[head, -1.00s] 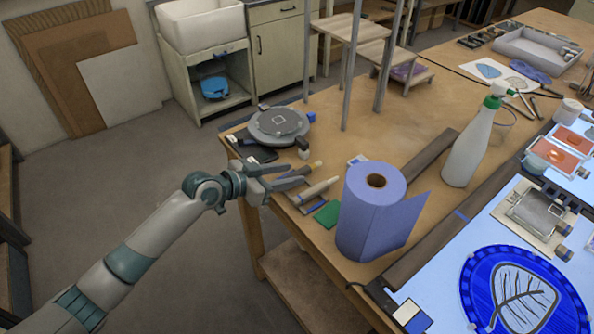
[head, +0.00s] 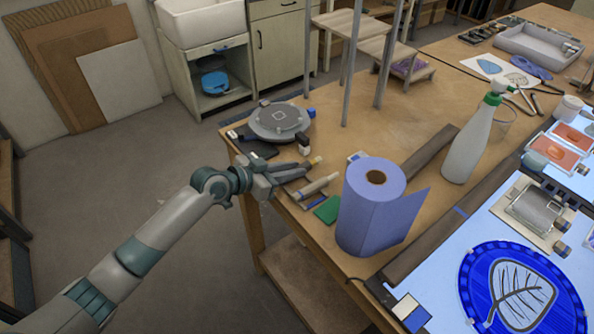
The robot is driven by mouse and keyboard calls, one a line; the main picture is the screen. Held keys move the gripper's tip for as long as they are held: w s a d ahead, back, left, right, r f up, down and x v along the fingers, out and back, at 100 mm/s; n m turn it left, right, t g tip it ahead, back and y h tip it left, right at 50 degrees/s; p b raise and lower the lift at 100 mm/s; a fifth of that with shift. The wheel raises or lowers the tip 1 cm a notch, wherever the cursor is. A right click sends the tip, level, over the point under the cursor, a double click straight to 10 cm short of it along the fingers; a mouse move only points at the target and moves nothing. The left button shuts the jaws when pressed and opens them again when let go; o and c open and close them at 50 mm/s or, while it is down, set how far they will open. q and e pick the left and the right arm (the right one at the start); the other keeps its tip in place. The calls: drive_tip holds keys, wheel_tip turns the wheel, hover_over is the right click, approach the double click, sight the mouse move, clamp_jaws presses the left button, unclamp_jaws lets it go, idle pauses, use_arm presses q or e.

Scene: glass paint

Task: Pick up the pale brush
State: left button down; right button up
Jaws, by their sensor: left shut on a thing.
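My left gripper (head: 298,170) is at the table's left edge, its fingers closed around the pale brush. Only the brush's yellowish-tan end (head: 317,160) shows past the fingertips; the rest is hidden by the gripper. The brush appears to be at or just above the tabletop; I cannot tell whether it touches. A pale cylindrical tool (head: 319,186) lies just in front of the fingers, apart from the brush. My right gripper is not in view.
A round grey turntable (head: 279,121) stands behind the gripper. A green pad (head: 327,209) and a blue paper roll (head: 370,215) stand to the right. A white spray bottle (head: 470,145) stands farther right. The wooden table (head: 415,110) has clear room behind the roll.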

use_arm(q)
drive_tip(key=shift+r, duration=0.15)
drive_tip(key=shift+r+b, duration=0.4)
drive_tip(key=shift+r, duration=0.2)
wheel_tip(320, 180, up, 2)
drive_tip(key=shift+r+b, duration=0.2)
drive_tip(key=shift+b, duration=0.4)
drive_tip(key=s+d+r+b, duration=0.1)
drive_tip(key=s+d+r, duration=0.1)
drive_tip(key=d, duration=0.3)
drive_tip(key=s+d+r+b, duration=0.2)
drive_tip(key=d+r, duration=0.3)
drive_tip(key=shift+s+d, duration=0.35)
drive_tip(key=shift+d, duration=0.05)
